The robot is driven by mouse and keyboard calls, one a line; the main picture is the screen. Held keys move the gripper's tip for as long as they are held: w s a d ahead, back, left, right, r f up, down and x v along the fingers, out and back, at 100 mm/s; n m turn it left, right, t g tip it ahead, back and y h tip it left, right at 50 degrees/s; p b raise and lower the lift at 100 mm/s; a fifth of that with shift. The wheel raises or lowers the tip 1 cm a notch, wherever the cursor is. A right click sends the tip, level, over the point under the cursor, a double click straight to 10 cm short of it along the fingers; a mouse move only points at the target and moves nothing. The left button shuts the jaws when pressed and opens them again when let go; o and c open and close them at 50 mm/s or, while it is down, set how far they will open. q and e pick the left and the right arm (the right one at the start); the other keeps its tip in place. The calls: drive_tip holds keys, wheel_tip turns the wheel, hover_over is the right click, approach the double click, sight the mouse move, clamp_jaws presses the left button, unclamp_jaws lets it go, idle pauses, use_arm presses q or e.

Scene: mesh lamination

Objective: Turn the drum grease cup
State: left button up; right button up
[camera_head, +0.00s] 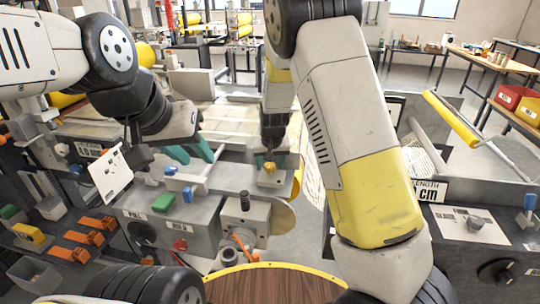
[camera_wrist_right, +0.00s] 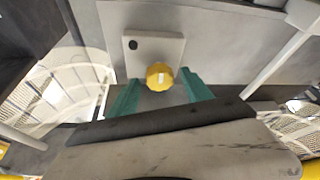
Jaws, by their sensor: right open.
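The drum grease cup appears to be the yellow round knob (camera_wrist_right: 160,77) with a pale mark on its face, on a light grey block (camera_wrist_right: 140,47). In the head view the yellow knob (camera_head: 269,166) is small and sits at the machine's middle. My right gripper (camera_wrist_right: 160,93) is open, with one teal finger on each side of the knob; gaps show, and I cannot tell whether the tips reach around it. My left gripper (camera_head: 190,153) is open and empty over the left part of the machine, its teal fingers apart.
Blue-topped handles (camera_head: 170,170) stand below my left gripper. A black-topped post (camera_head: 244,200) and an orange lever (camera_head: 243,247) are in front of the knob. Orange clips (camera_head: 75,254) lie at the left. A yellow roller (camera_head: 452,118) is at the right.

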clamp_jaws()
drive_tip(key=m, duration=0.2)
drive_tip(key=m+h, duration=0.1)
drive_tip(key=shift+a+m, duration=0.2)
drive_tip(key=shift+m, duration=0.2)
drive_tip(key=m+h, duration=0.2)
drive_tip(key=m, duration=0.2)
drive_tip(key=shift+a+m+g, duration=0.1)
drive_tip(key=shift+m+g, duration=0.3)
idle(0.4)
unclamp_jaws()
